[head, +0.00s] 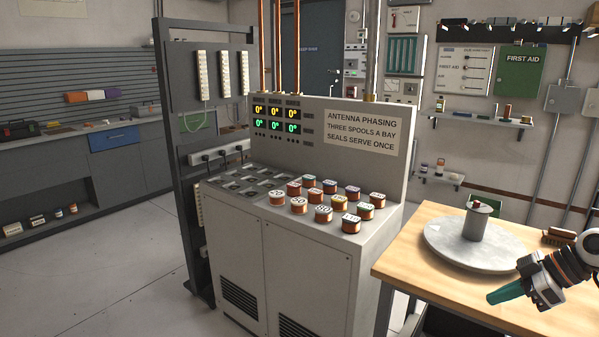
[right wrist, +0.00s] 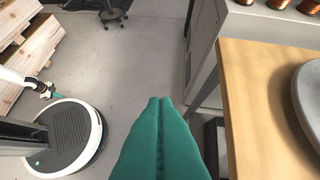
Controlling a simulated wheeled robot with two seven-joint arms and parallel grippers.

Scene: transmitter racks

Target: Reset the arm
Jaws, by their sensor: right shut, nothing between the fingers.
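My right gripper (head: 492,298) comes in from the right edge in the head view, beside the wooden table's front right part. Its teal fingers are together and hold nothing. In the right wrist view the closed fingers (right wrist: 160,102) point out over the grey floor, left of the wooden table. My left gripper is outside the head view. A small teal-tipped part of my other arm (right wrist: 46,91) shows near my base in the right wrist view, too small to tell its jaw state.
The wooden table (head: 420,262) carries a round grey turntable (head: 440,247) with a metal cylinder (head: 476,222). The cabinet (head: 300,262) holds several copper spools. Wooden crates (right wrist: 35,45) and a wheeled chair (right wrist: 112,12) stand behind. Floor between is clear.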

